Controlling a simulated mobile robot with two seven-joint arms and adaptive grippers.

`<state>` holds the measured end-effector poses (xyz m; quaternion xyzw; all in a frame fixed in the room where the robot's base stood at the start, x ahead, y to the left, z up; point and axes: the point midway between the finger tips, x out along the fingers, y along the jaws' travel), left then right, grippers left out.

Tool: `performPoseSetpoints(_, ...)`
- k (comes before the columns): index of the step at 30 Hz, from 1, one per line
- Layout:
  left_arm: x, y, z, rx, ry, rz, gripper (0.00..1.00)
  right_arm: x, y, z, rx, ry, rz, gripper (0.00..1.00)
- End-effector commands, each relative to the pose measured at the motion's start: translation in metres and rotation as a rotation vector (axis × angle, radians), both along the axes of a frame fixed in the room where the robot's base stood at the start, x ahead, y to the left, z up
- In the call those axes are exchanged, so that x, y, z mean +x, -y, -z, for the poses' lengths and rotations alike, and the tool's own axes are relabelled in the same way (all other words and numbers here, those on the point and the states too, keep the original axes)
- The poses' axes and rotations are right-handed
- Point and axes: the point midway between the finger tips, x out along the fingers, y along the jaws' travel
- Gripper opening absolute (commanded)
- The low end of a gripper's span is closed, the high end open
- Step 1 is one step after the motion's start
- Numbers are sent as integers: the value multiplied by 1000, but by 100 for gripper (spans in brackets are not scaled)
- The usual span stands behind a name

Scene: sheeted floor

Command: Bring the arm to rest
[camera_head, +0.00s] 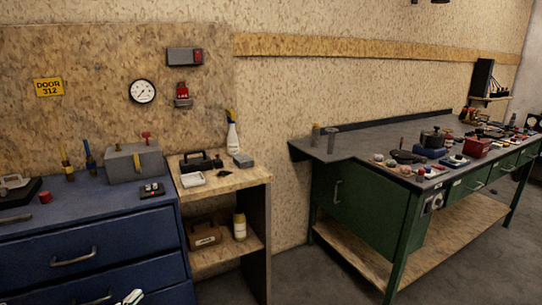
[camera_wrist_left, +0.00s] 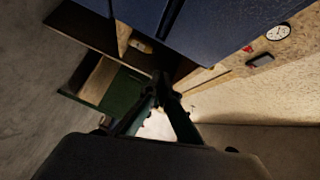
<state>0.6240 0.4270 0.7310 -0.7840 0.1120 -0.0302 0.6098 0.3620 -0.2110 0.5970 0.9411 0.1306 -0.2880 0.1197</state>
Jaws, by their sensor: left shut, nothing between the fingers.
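My left gripper (camera_wrist_left: 163,82) shows in the left wrist view with its two dark fingers converging at the tips. It is shut and nothing is held between the fingers. In the head view only a small pale part, probably of my left gripper (camera_head: 132,297), shows at the bottom edge, in front of the blue drawer cabinet (camera_head: 100,240). The rest of that arm is out of the picture. My right gripper is in neither view.
A wooden shelf unit (camera_head: 225,181) with a spray bottle (camera_head: 233,138) stands beside the blue cabinet. A green workbench (camera_head: 365,208) covered with tools stands at right. A grey box (camera_head: 134,163) sits on the cabinet. Bare floor shows between shelf and bench.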

Motion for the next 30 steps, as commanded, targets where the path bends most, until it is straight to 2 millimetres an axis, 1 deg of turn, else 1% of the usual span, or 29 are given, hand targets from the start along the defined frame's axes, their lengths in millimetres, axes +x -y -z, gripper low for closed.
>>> performPoseSetpoints(1, -22, 25, 15, -94, -56, -17, 0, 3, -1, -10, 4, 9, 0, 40)
performPoseSetpoints(2, -35, 38, 26, -150, -93, -30, 0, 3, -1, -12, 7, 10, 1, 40)
performPoseSetpoints(3, -54, 55, 39, -224, -143, -51, 0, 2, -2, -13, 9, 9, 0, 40)
performPoseSetpoints(5, -81, 80, 57, -333, -219, -86, 0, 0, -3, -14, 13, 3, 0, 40)
performPoseSetpoints(6, -101, 96, 67, -405, -271, -111, 0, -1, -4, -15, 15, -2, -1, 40)
performPoseSetpoints(7, -116, 109, 75, -460, -312, -131, 0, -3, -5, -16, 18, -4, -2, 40)
performPoseSetpoints(8, -131, 121, 81, -512, -349, -151, 0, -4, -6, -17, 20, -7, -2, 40)
performPoseSetpoints(9, -151, 137, 88, -584, -400, -180, 0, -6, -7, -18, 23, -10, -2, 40)
performPoseSetpoints(11, -180, 159, 96, -682, -475, -225, 0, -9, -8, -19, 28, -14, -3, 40)
performPoseSetpoints(12, -198, 172, 100, -742, -520, -253, 0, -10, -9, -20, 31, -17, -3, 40)
performPoseSetpoints(15, -234, 198, 106, -864, -613, -317, 0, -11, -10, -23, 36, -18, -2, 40)
performPoseSetpoints(18, -258, 216, 107, -943, -674, -362, 0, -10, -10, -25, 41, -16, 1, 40)
performPoseSetpoints(21, -270, 224, 109, -981, -704, -385, 0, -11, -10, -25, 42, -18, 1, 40)
performPoseSetpoints(30, -271, 224, 109, -985, -706, -387, 0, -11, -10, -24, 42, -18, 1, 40)
